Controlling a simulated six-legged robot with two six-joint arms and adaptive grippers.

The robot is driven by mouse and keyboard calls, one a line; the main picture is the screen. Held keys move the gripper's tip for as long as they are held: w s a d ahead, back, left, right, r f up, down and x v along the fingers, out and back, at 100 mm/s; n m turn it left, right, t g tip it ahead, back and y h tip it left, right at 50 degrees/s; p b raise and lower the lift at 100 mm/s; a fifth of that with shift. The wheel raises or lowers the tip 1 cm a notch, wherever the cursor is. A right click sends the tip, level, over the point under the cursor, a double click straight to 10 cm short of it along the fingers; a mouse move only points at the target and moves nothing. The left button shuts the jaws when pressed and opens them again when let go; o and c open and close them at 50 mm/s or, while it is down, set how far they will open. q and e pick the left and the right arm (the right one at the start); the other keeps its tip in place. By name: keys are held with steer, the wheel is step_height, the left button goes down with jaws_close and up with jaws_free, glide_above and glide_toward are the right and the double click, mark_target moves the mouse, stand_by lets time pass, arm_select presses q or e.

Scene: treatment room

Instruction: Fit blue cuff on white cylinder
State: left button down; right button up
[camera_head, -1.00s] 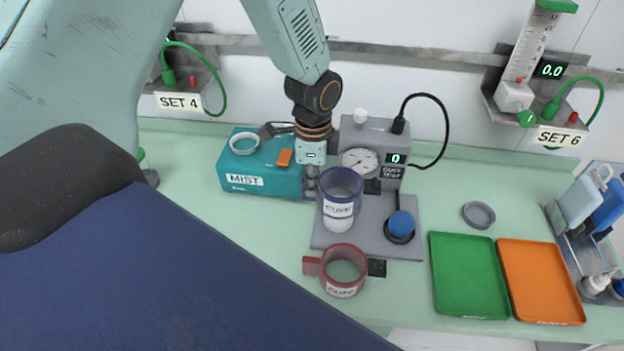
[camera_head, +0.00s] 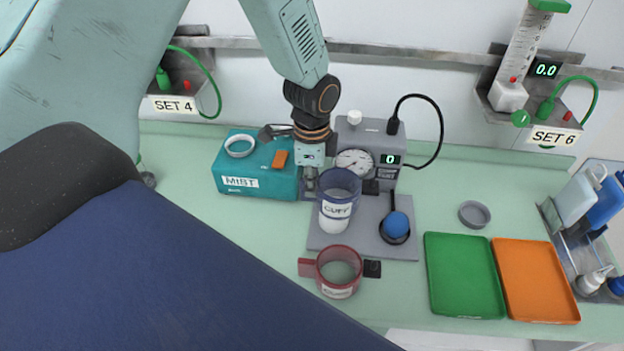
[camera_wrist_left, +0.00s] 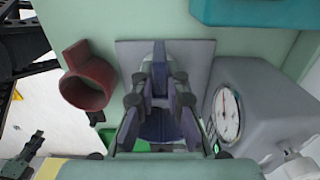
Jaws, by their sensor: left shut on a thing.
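The blue cuff (camera_head: 340,204), a dark-blue ring labelled CUFF, is upright in front of the gauge unit in the head view. The white cylinder (camera_head: 334,224) shows just below the cuff's lower edge; its upper part is hidden. Whether the cuff is around the cylinder or still above it, I cannot tell. My left gripper (camera_head: 314,185) is shut on the cuff's left side. In the left wrist view the blue cuff (camera_wrist_left: 160,128) is between my left gripper's fingers (camera_wrist_left: 160,108).
A red cuff (camera_head: 339,286) lies in front of the grey base plate (camera_head: 325,240). The gauge unit (camera_head: 370,145) stands close behind, the teal MIST box (camera_head: 235,181) to the left. A blue bulb (camera_head: 396,225), grey ring (camera_head: 474,214), green tray (camera_head: 465,275) and orange tray (camera_head: 535,280) are right.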

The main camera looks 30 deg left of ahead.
arm_select(q)
steer(key=shift+s+a+r, duration=0.1)
steer(key=shift+s+a, duration=0.05)
steer(key=shift+s, duration=0.15)
steer(key=shift+w, duration=0.25)
steer(key=shift+s+f, duration=0.25)
steer(key=shift+f, duration=0.15)
steer(key=shift+f, duration=0.1)
steer(key=shift+w+f+b, duration=0.2)
steer(key=shift+f+b, duration=0.15)
steer(key=shift+b, duration=0.05)
steer(key=shift+f, duration=0.1)
steer(key=shift+s+f, duration=0.2)
steer(key=shift+w+f+b, duration=0.15)
steer(key=shift+f+b, duration=0.15)
